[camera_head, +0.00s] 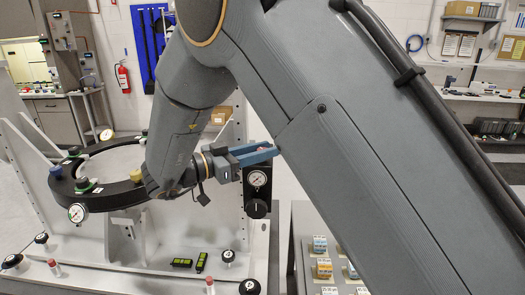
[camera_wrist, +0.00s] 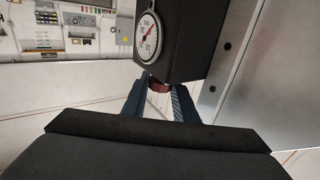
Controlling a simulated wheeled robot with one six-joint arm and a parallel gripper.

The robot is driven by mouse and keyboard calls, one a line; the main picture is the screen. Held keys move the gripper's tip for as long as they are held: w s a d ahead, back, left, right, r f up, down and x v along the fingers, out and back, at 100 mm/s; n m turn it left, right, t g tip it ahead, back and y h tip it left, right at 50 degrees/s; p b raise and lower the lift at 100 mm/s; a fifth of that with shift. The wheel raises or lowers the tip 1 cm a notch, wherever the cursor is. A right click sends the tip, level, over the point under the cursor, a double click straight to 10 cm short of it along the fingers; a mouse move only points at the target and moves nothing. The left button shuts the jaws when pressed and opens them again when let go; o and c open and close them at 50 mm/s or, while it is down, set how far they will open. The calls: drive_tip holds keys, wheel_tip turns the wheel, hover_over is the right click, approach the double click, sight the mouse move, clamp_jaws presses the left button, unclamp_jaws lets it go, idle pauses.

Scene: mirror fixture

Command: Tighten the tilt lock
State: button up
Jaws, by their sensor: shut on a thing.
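My gripper (camera_head: 266,152) has blue-grey fingers and is at the top of a black block with a round dial gauge (camera_head: 257,180), right of the mirror fixture. In the wrist view, the black block (camera_wrist: 185,45) hangs above the fingers, with its white-faced gauge (camera_wrist: 146,36) to the left. A dark red knob (camera_wrist: 160,86) at the end of the block sits between the fingers of my gripper (camera_wrist: 160,105), which is shut on it. No label shows that it is the tilt lock. The mirror's black ring (camera_head: 110,196) lies nearly flat on the white fixture.
Another gauge (camera_head: 77,213) and several coloured knobs sit around the ring. Black knobs and red-topped pins stand on the white base. A metal plate (camera_wrist: 240,70) is close to the right of the block. A grey bench with small boxes (camera_head: 323,268) stands at the lower right.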

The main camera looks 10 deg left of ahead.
drive_tip(key=shift+r+m+g+h, duration=0.15)
drive_tip(key=shift+m+g+h, duration=0.6)
drive_tip(key=shift+g, duration=0.25)
drive_tip(key=shift+r+m+g, duration=0.1)
drive_tip(key=shift+m+g, duration=0.15)
drive_tip(key=shift+g, duration=0.05)
drive_tip(key=o, duration=1.1)
drive_tip(key=shift+c, duration=0.2)
drive_tip(key=shift+f, duration=0.2)
